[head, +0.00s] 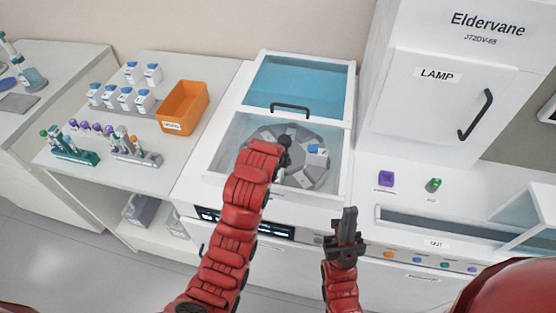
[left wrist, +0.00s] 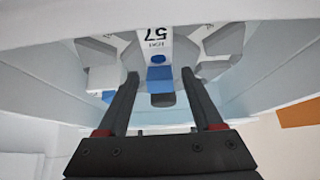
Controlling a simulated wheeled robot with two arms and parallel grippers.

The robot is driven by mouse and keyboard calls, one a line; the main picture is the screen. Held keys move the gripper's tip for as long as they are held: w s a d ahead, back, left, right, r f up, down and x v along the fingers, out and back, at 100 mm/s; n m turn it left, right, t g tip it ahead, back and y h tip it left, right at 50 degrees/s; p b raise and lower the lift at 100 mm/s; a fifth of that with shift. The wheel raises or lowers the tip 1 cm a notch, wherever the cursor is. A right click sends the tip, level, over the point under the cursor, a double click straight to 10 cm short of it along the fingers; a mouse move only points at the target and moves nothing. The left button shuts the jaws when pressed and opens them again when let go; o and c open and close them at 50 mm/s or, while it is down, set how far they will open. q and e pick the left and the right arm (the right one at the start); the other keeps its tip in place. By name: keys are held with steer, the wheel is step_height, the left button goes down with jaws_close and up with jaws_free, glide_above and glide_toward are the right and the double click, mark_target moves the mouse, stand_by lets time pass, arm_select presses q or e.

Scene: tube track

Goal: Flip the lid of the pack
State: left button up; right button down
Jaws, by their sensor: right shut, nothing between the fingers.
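A white pack with blue on it (head: 316,150) sits on a grey round rotor (head: 322,179) inside the open bay of a white machine. In the left wrist view a white pack marked 57 (left wrist: 157,42) with a blue part shows straight ahead. My left arm reaches over the bay in the head view, and its gripper is mostly hidden behind its wrist. In the left wrist view my left gripper (left wrist: 160,75) is open, its fingertips on either side of the blue part; contact cannot be told. My right gripper (head: 347,213) is shut and empty in front of the machine.
The machine's blue-tinted cover (head: 298,84) with a black handle lies behind the opening. The bay walls surround the rotor closely. An orange bin (head: 183,107), bottles and tube racks stand on the left bench. A lamp cabinet (head: 437,85) stands at right.

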arm_select(q)
steer(key=shift+s+r, duration=0.15)
steer(key=shift+r, duration=0.25)
steer(key=b+v, duration=0.2)
steer(key=v, duration=0.2)
steer(key=shift+a, duration=0.1)
steer(key=shift+p+v, duration=0.55)
steer(key=shift+v, duration=0.45)
steer(key=p+v, duration=1)
steer(key=p, duration=0.2)
steer(key=shift+s+r+p, duration=0.15)
steer(key=shift+s+p, duration=0.05)
steer(key=shift+p, duration=0.15)
